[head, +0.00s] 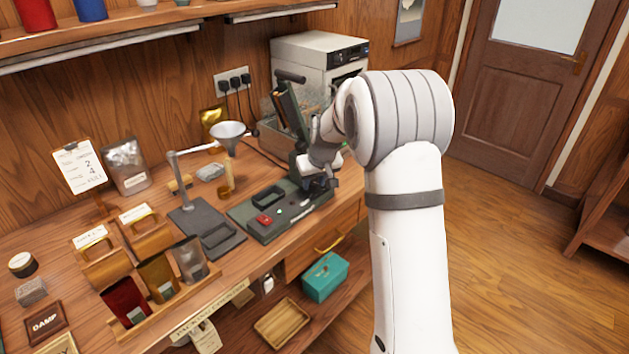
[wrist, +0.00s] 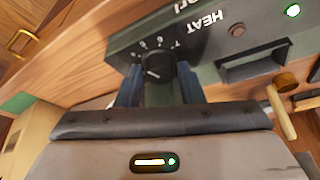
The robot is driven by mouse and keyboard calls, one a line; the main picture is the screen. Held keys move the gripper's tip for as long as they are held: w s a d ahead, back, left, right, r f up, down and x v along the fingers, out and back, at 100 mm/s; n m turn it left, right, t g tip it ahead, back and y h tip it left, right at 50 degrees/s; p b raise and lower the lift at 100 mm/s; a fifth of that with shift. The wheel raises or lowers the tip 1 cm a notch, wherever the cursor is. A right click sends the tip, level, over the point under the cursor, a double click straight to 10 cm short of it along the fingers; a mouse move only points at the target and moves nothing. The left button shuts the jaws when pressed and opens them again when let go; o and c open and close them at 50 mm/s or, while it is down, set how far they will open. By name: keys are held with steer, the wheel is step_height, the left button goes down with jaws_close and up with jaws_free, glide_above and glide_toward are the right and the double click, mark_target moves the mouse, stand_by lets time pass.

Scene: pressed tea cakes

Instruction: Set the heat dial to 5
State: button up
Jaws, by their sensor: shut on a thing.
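The heat dial (wrist: 157,67) is a small black knob with a pale pointer line, on the dark green front of the press (wrist: 210,45). Small white numbers ring it and the word HEAT is printed beside it. I cannot tell surely which number the pointer meets. My gripper (wrist: 160,84) is shut on the dial, one finger on each side. In the head view my gripper (head: 322,184) is at the right end of the press base (head: 262,226), and the dial is hidden there.
A green lamp (wrist: 292,11) glows on the press front; a reddish lamp (wrist: 237,30) looks dark. Pouches in a wooden rack (head: 185,298) stand front left. A drawer (head: 325,240) lies below the press.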

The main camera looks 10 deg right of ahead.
steer(key=shift+m+h, duration=0.6)
steer(key=shift+m, duration=0.9)
steer(key=o, duration=1)
steer(key=shift+c, duration=0.2)
steer(key=v, duration=0.7)
steer(key=shift+s+r, duration=0.2)
steer(key=shift+r, duration=0.15)
steer(key=shift+a, duration=0.1)
